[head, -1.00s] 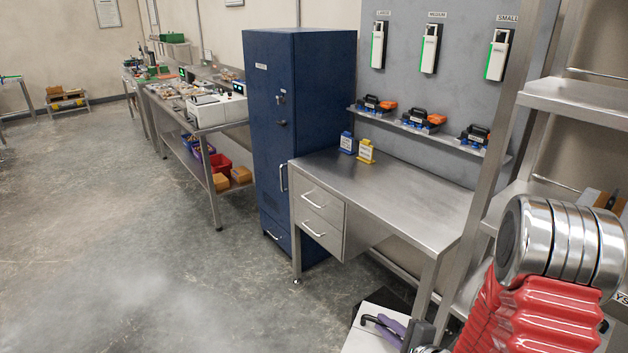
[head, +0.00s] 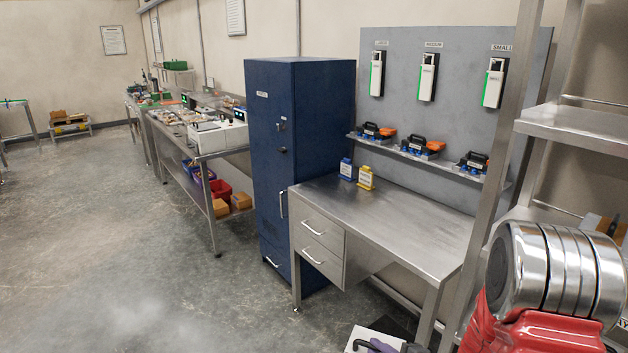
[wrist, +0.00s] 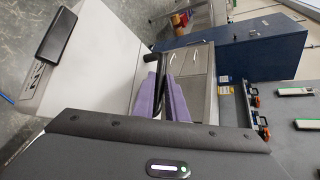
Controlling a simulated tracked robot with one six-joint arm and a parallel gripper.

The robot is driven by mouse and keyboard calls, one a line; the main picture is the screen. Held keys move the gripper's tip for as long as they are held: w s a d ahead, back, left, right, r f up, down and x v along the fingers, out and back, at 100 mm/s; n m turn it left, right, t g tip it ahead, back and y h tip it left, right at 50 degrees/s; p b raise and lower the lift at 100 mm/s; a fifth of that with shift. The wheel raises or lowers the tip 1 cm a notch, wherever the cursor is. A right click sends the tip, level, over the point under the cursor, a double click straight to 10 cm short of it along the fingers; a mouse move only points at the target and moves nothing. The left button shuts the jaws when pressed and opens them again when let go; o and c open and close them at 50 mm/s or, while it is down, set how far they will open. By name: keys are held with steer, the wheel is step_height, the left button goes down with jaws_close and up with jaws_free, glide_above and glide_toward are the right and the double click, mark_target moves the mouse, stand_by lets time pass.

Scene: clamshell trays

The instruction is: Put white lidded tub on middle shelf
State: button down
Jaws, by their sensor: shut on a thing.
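A white box-like body, which I take for the white lidded tub (wrist: 112,60), fills the upper left of the wrist view. A dark bar-like handle stands beside it. A corner of it shows at the bottom edge of the head view (head: 362,337). My gripper (wrist: 165,88) has purple fingers closed at the dark handle. The purple fingers also show low in the head view (head: 378,346), partly cut off. The middle shelf (head: 530,213) belongs to the metal rack on the right and is mostly hidden behind my red and chrome arm.
The upper shelf (head: 575,122) of the rack looks clear. A steel workbench (head: 400,205) with drawers stands left of the rack, with a blue tag and a yellow tag on it. A tall blue cabinet (head: 275,150) is beside it. The floor (head: 110,240) at left is open.

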steer(key=shift+d+f, duration=0.1)
steer(key=shift+d, duration=0.2)
steer(key=shift+w+d+r+m+h, duration=0.1)
steer(key=shift+d+r+m+h, duration=0.1)
steer(key=shift+d+m+h, duration=0.1)
steer(key=shift+m+t+h, duration=0.4)
steer(key=shift+m+h, duration=0.2)
steer(key=r, duration=0.1)
steer(key=w+r, duration=0.1)
steer(key=r, duration=0.2)
steer(key=shift+w+d+r, duration=0.15)
steer(key=shift+d+r, duration=0.15)
steer(key=shift+d, duration=0.05)
step_height(320, 180, up, 9)
steer(key=w+a, duration=0.1)
steer(key=a, duration=0.1)
steer(key=shift+w+a, duration=0.2)
steer(key=shift+a, duration=0.05)
steer(key=shift+f, duration=0.1)
stand_by(1.8)
steer(key=shift+s+f, duration=0.25)
steer(key=shift+f, duration=0.7)
steer(key=shift+s+f, duration=0.3)
steer(key=shift+f, duration=0.7)
steer(key=shift+s+f, duration=0.25)
steer(key=shift+f, duration=0.7)
steer(key=shift+s, duration=0.1)
